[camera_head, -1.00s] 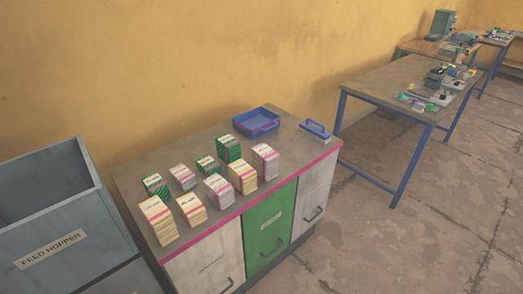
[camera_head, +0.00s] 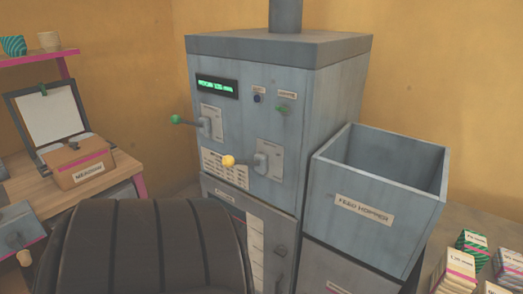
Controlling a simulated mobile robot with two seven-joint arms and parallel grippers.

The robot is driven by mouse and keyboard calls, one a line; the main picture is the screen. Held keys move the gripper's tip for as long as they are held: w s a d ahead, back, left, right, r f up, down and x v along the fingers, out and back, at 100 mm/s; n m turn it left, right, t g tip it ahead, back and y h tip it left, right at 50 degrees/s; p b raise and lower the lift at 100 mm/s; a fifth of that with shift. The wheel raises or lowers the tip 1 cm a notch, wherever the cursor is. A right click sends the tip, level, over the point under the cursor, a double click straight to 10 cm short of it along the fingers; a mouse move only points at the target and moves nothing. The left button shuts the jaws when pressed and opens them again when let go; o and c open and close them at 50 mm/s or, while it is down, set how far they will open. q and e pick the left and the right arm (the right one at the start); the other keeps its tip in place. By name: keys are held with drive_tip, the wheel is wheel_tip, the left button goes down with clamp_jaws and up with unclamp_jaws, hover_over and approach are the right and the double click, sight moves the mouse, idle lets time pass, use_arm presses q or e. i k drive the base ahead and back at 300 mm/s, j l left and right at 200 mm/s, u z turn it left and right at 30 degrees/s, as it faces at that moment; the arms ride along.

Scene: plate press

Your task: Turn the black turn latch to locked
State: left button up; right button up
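A tall grey machine (camera_head: 243,138) stands against the yellow wall in the head view. On its lower front door, right of a pale vertical strip (camera_head: 256,246), is a small dark fitting (camera_head: 281,250). It may be the black turn latch, but it is too small and dim to tell its shape or position. A small green switch (camera_head: 281,110) and a dark round knob (camera_head: 257,99) sit higher on the panel. Neither of my grippers is in view.
Levers with a green knob (camera_head: 176,119) and a yellow knob (camera_head: 228,161) stick out from the machine. The feed hopper (camera_head: 365,211) adjoins it at right. A large black ribbed shape (camera_head: 150,255), possibly mine, hides the lower left. A wooden desk holds a brown box (camera_head: 78,165).

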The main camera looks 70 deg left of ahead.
sight(281, 252)
drive_tip(key=u, duration=2.4)
